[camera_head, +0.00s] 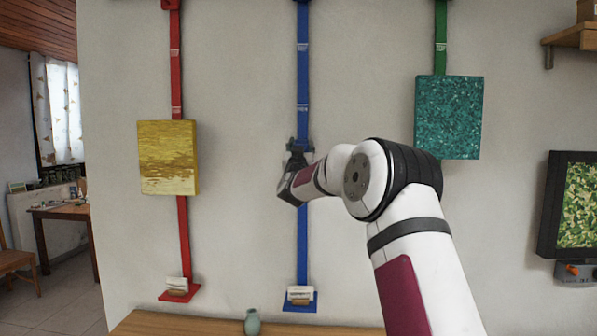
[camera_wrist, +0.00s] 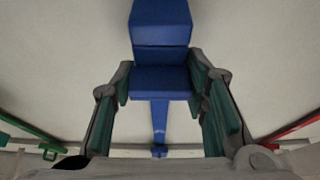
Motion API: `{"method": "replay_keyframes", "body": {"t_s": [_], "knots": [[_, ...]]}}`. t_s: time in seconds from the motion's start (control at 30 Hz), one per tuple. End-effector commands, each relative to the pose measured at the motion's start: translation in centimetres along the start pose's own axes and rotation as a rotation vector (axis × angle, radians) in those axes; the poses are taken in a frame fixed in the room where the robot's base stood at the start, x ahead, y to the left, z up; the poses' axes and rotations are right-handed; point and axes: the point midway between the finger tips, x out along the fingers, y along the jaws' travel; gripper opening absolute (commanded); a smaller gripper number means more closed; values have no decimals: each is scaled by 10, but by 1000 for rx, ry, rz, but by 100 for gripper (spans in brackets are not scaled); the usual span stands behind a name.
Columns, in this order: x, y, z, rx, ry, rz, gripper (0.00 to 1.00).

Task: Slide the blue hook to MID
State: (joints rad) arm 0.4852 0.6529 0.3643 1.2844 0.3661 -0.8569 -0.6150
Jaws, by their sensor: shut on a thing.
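The blue hook (camera_wrist: 161,80) is a blue block between my finger pads in the wrist view. My gripper (camera_head: 297,148) is shut on it at the blue rail (camera_head: 303,128), and the arm hides most of the hook in the head view. The blue rail runs vertically on the wall. It carries a pale label (camera_head: 303,107) a little above my gripper and another label (camera_head: 303,47) higher up. Their lettering is too small to read.
A red rail (camera_head: 183,240) with a yellow picture (camera_head: 168,158) is at left. A green rail (camera_head: 440,40) with a teal picture (camera_head: 449,117) is at right. A wooden ledge (camera_head: 180,323) with a small vase (camera_head: 252,322) is below. The wall beside the blue rail is clear.

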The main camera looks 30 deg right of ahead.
Motion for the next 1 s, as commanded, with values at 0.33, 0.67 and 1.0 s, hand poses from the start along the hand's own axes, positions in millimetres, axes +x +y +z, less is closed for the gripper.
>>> {"method": "replay_keyframes", "body": {"t_s": [0.33, 0.67, 1.0], "knots": [[20, 1, -51, 2, 4, 2, 0], [20, 2, -52, 2, 3, 2, 49], [20, 1, -51, 1, 1, 1, 62]]}}
